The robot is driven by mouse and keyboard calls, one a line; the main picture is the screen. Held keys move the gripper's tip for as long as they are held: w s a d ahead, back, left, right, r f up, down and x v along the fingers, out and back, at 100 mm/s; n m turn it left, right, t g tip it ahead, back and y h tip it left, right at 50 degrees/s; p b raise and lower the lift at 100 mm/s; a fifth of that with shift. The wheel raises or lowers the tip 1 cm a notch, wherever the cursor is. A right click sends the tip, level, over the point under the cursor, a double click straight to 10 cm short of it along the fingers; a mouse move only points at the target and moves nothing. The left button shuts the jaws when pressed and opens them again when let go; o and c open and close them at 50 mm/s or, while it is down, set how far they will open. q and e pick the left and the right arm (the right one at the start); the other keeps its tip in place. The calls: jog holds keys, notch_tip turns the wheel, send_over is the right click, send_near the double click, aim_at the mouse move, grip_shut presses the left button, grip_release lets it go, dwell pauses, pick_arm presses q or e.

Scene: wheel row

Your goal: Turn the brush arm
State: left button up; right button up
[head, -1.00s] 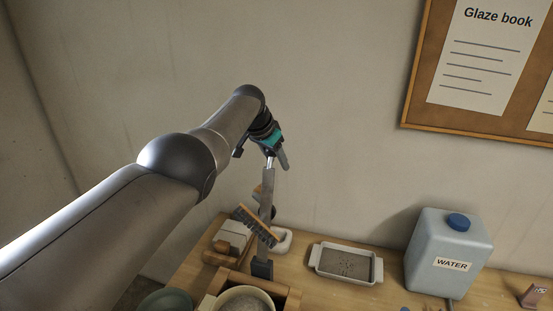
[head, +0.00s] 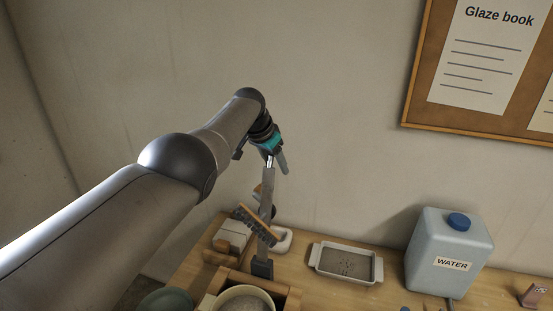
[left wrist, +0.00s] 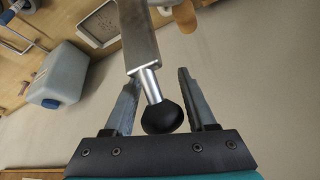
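The brush arm (head: 266,220) is a grey metal bar rising from a dark foot on the bench, nearly upright with a slight tilt. A dark-bristled brush with a wooden back (head: 257,225) shows slanted beside and partly behind it. My left gripper (head: 279,163) is at the bar's top end. In the left wrist view the bar (left wrist: 138,35) ends in a silver rod and black ball knob (left wrist: 162,117). The knob sits between the two spread fingers of my left gripper (left wrist: 159,76), close to the palm, with a gap at the right finger. My right gripper is out of view.
A grey tray (head: 345,278) and a blue water container (head: 447,250) stand on the bench (head: 390,292) to the right. A round bowl (head: 243,292) sits in front of the bar's foot. A wall lies behind, with a notice board (head: 412,105).

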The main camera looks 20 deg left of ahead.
pick_arm(q)
jog(key=shift+o, duration=1.2)
jog(key=shift+w, duration=0.1)
jog(key=shift+r, duration=0.1)
jog(key=shift+r, duration=0.15)
jog(key=p+v, duration=0.2)
jog(key=p, duration=0.1)
jog(key=shift+r, duration=0.3)
jog(key=shift+s+a+r, duration=0.1)
jog(key=shift+s+r, duration=0.1)
jog(key=shift+r, duration=0.1)
jog(key=b+v, duration=0.2)
jog(key=v, duration=0.9)
jog(key=shift+s+r, duration=0.25)
